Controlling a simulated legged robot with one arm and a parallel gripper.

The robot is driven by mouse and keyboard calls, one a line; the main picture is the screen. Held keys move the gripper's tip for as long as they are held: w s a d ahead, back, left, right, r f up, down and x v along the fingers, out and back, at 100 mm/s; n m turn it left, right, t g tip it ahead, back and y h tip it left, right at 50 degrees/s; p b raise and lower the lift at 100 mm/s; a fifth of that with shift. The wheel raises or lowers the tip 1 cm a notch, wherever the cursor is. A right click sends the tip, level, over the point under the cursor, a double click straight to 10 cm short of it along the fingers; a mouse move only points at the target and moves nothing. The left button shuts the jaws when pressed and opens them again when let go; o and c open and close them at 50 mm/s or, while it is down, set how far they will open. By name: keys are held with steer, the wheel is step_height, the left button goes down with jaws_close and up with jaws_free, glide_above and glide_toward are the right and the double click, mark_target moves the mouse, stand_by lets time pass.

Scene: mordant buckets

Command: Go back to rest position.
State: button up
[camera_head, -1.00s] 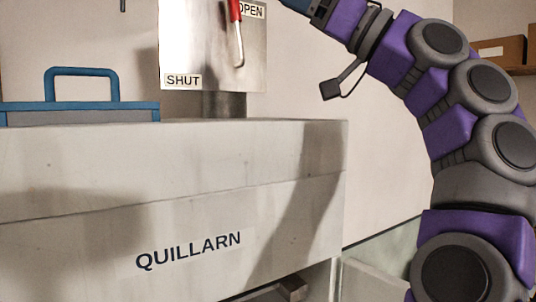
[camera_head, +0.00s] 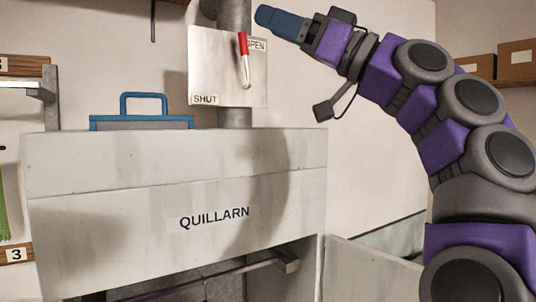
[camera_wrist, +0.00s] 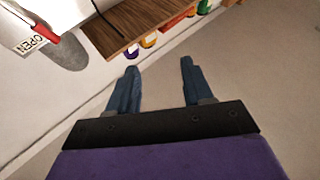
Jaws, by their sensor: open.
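My gripper (camera_head: 280,22) is raised at the top of the head view, at the end of my purple and grey arm. It points left, up beside the metal plate with the red-handled lever. In the wrist view my gripper (camera_wrist: 157,82) shows two blue fingers spread apart with nothing between them. The fingers are apart from the plate and the lever.
The lever (camera_head: 243,62) stands by the OPEN label on a plate (camera_head: 213,62) also marked SHUT. Below is a large pale cabinet labelled QUILLARN (camera_head: 120,190) with a blue-handled lid (camera_head: 145,104). Shelves with boxes (camera_head: 518,58) stand right. The wrist view shows a wooden shelf (camera_wrist: 135,22) with colored items.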

steer(key=w+a+f+m+h+b, duration=0.2)
steer(key=a+f+m+h, duration=0.15)
steer(key=a+f, duration=0.45)
steer(key=s+f+m+g+h+b, duration=0.1)
steer(key=s+f+h, duration=0.15)
steer(key=f, duration=0.85)
steer(key=s+a+f+m+g+h+b, duration=0.1)
steer(key=f+m+h+b, duration=0.15)
steer(key=f, duration=0.85)
steer(key=s+f+m+g+h+b, duration=0.1)
steer(key=f+h, duration=0.3)
steer(key=f, duration=0.8)
steer(key=s+d+f+m+g+h+b, duration=0.1)
steer(key=s+d+f+m+g+h, duration=0.3)
steer(key=f, duration=0.8)
steer(key=s+d+f+t+h+b, duration=0.15)
steer(key=s+d+f, duration=0.45)
steer(key=f, duration=0.6)
steer(key=s+d+f+m+g+h+b, duration=0.2)
steer(key=s+d+f+m+g+h, duration=0.1)
steer(key=s+d+f, duration=0.8)
steer(key=s+f+g+h, duration=0.1)
steer(key=s+f, duration=0.2)
steer(key=f, duration=0.1)
steer(key=shift+s, duration=0.35)
steer(key=shift+r, duration=0.1)
steer(key=shift+c, duration=0.8)
